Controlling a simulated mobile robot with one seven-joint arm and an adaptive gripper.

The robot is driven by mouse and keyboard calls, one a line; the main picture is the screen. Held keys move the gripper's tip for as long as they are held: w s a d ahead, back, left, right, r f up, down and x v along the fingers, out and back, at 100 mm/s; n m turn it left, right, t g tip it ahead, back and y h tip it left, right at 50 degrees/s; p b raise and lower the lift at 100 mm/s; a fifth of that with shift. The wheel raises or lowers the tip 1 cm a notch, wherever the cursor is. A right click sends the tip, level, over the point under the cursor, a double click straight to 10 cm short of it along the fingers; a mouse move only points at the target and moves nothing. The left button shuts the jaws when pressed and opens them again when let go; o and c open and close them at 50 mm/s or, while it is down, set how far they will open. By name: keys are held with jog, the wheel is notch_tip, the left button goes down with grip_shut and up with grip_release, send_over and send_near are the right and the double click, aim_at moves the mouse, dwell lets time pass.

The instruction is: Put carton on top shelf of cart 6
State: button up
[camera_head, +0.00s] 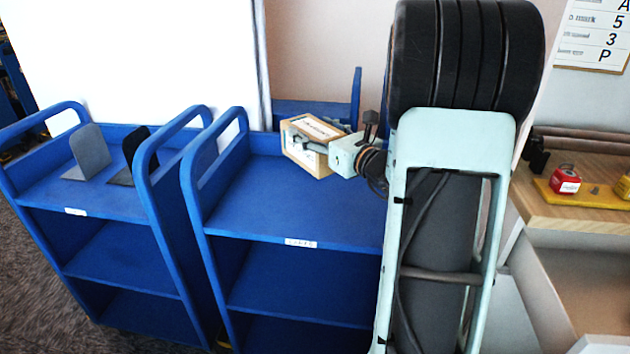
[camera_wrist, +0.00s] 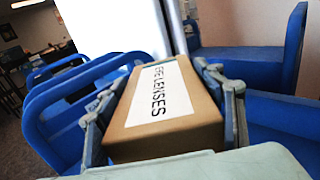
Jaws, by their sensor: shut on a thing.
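My gripper (camera_head: 318,147) is shut on a small brown carton (camera_head: 303,157). The carton also shows in the wrist view (camera_wrist: 168,120), with a white label reading something like "EYE LENSES" and a gripper finger on each side. In the head view the carton is over the back right part of the middle blue cart's (camera_head: 290,205) top shelf. It looks slightly tilted and held above the shelf, though the exact gap is hard to tell. That top shelf looks empty. The cart's front label (camera_head: 300,243) is too blurred to read, so I cannot tell which is cart 6.
Another blue cart (camera_head: 105,200) stands close at left, with a grey bookend (camera_head: 90,150) and a black one (camera_head: 140,150) on top. My arm hides the middle cart's right side.

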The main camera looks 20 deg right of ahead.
notch_tip(320, 180, down, 9)
jog(key=b, duration=0.3)
jog(key=shift+f, duration=0.2)
jog(key=shift+f, duration=0.2)
jog(key=o, duration=1.6)
jog(key=shift+o, duration=0.2)
jog(key=shift+r, duration=0.15)
jog(key=s, duration=0.3)
jog(key=s+d+p, duration=0.1)
jog(key=s, duration=0.3)
jog(key=shift+s+d, duration=0.2)
jog(key=shift+s, duration=0.05)
